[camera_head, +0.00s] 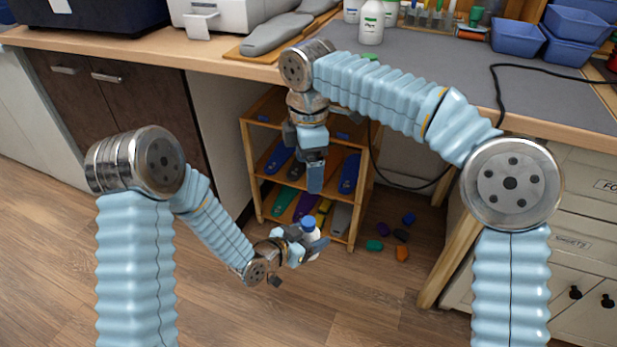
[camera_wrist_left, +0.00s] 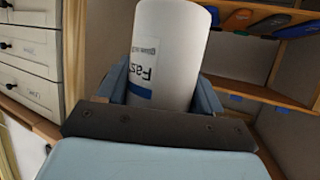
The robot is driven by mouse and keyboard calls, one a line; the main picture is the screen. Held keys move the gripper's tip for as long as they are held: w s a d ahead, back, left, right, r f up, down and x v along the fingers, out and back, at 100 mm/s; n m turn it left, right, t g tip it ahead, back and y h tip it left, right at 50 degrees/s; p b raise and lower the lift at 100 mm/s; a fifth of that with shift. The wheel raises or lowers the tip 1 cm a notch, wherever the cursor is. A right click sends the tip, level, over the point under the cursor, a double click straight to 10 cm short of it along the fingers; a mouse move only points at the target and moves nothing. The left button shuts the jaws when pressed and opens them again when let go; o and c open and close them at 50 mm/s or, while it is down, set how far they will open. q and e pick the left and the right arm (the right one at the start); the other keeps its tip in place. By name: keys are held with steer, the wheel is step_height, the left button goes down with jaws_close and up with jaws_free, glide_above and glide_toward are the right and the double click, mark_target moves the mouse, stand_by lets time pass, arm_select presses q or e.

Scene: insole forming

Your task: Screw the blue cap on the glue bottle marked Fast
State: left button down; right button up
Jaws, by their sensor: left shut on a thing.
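The white glue bottle (camera_head: 314,236) is held in my left gripper (camera_head: 309,239), low over the floor in front of the shelf. In the left wrist view, the bottle (camera_wrist_left: 170,45) stands between the two fingers of this gripper (camera_wrist_left: 160,92), and its label reads "Fas", partly cut off. The blue cap (camera_head: 308,222) shows at the bottle's top in the head view; whether it is screwed down cannot be seen. My right gripper (camera_head: 316,178) points down above the bottle, apart from it. Its fingers overlap in the view, so their opening is unclear.
A wooden shelf (camera_head: 252,172) with coloured insoles stands under the workbench (camera_head: 440,75), close behind both grippers. A black cable (camera_head: 497,85) hangs over the bench edge. Several small coloured pieces (camera_head: 402,253) lie on the floor right of the shelf. Floor at the left is clear.

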steer(key=shift+r, duration=0.2)
steer(key=shift+f, duration=0.15)
steer(key=s+d+f+m+g+y, duration=0.1)
steer(key=s+d+f+m, duration=0.25)
steer(key=f, duration=0.65)
steer(key=s+d+f+m+g+y, duration=0.1)
steer(key=s+d+f+m+y, duration=0.3)
steer(key=f, duration=0.7)
steer(key=s+f+m+g+h, duration=0.1)
steer(key=s+f+m, duration=0.1)
steer(key=f+m, duration=0.6)
steer(key=s+d+f+m+t, duration=0.3)
steer(key=s+d+f+m, duration=0.5)
steer(key=s+f, duration=0.2)
step_height(320, 180, down, 2)
steer(key=shift+s+d+f+t, duration=0.15)
steer(key=shift+s+f+t, duration=0.1)
steer(key=shift+t, duration=0.05)
arm_select(q)
steer(key=shift+r, duration=0.1)
